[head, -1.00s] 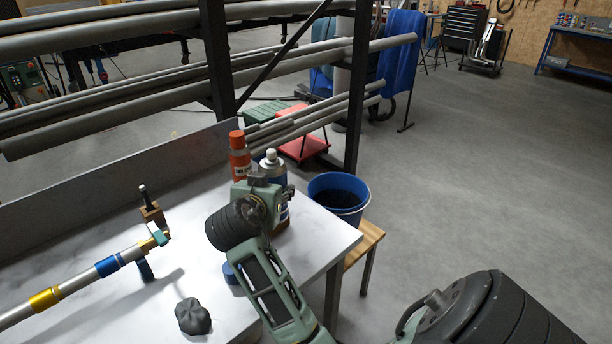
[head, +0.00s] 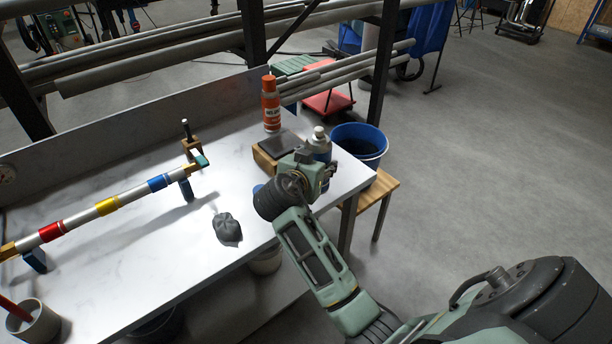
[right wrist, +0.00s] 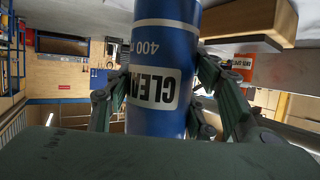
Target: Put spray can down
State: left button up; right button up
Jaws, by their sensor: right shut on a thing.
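The spray can is blue with a white label reading "CLEA" and fills the middle of the right wrist view (right wrist: 163,65). In the head view its pale cap and upper body (head: 320,146) show behind my right gripper (head: 326,178), near the right end of the white table (head: 120,250). My right gripper is shut around the can's body, with a finger on each side in the wrist view. The can looks about upright. Its base is hidden, so I cannot tell whether it touches the table. My left gripper is not in view.
A wooden block with a dark top (head: 284,147) stands beside the can, and an orange can (head: 270,104) behind it. A grey lump (head: 227,228) and a clamped, banded tube (head: 106,205) lie left. A blue bucket (head: 358,143) stands beyond the table's right edge.

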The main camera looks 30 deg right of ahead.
jog(key=w+f, duration=0.1)
jog(key=w+a+f+p, duration=0.1)
jog(key=f, duration=0.1)
jog(key=w+a+f, duration=0.1)
jog(key=f, duration=0.1)
jog(key=shift+p, duration=0.4)
jog(key=shift+d+f, duration=0.1)
jog(key=shift+f, duration=0.5)
jog(key=o, duration=1.5)
jog(key=shift+s, duration=0.1)
